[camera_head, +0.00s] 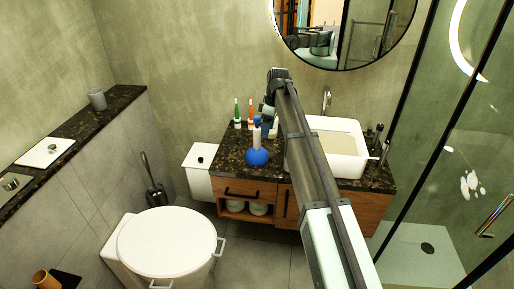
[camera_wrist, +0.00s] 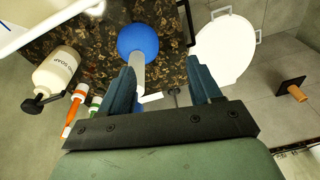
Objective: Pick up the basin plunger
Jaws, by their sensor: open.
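The basin plunger stands on the dark speckled counter, left of the sink, with a blue cup (camera_head: 257,157) below and a pale handle pointing up. In the wrist view its blue cup (camera_wrist: 138,40) is beyond the fingertips. Its pale handle (camera_wrist: 138,72) runs back toward my gripper, close beside the left finger on the inner side; I cannot tell whether they touch. My gripper (camera_wrist: 162,68) is open, its two fingers wide apart. In the head view my gripper (camera_head: 266,112) is above the plunger, with its fingers partly hard to make out.
The white sink (camera_head: 338,143) is right, partly behind my arm. A toilet (camera_head: 167,238) is lower left. A round mirror hangs above.

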